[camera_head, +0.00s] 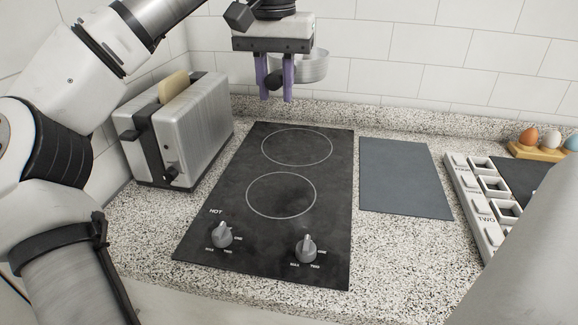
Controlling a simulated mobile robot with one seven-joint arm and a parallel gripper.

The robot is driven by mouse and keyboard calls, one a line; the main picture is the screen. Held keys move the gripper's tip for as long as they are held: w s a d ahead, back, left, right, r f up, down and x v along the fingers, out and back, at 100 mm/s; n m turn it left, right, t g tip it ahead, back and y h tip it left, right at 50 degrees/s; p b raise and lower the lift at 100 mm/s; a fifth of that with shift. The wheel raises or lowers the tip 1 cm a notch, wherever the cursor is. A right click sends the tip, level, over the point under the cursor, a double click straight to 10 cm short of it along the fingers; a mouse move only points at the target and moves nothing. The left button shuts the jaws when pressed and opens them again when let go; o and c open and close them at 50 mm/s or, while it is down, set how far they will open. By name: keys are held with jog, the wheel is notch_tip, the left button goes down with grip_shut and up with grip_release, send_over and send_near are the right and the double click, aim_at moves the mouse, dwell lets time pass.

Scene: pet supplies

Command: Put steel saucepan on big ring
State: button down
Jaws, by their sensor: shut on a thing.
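The steel saucepan (315,67) hangs in the air above the back of the counter, partly hidden behind my gripper (275,96). The purple fingers are shut on its dark handle, whose round end (273,81) shows between them. The black hob (235,190) lies below and bears two thin white rings. The back ring (297,147) and the front ring (281,195) look about equally wide in the picture, though the back one is farther off, so it appears the bigger. Both rings are empty.
A steel toaster (180,128) with bread stands left of the hob. Two knobs (306,248) are at the hob's front. A flat grey board (404,177) lies to the right, then a white compartment rack (485,205) and an egg holder (540,151). A tiled wall is behind.

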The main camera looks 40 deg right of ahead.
send_over(278, 201)
notch_tip(278, 201, down, 19)
jog(key=shift+r+b, duration=0.2)
jog(key=shift+b, duration=0.25)
jog(key=c, duration=1.6)
grip_release()
jog(key=shift+f, duration=0.15)
jog(key=o, duration=0.4)
jog(key=r, duration=1.2)
jog(key=shift+s+a+r, duration=0.15)
jog(key=shift+s+a, duration=0.15)
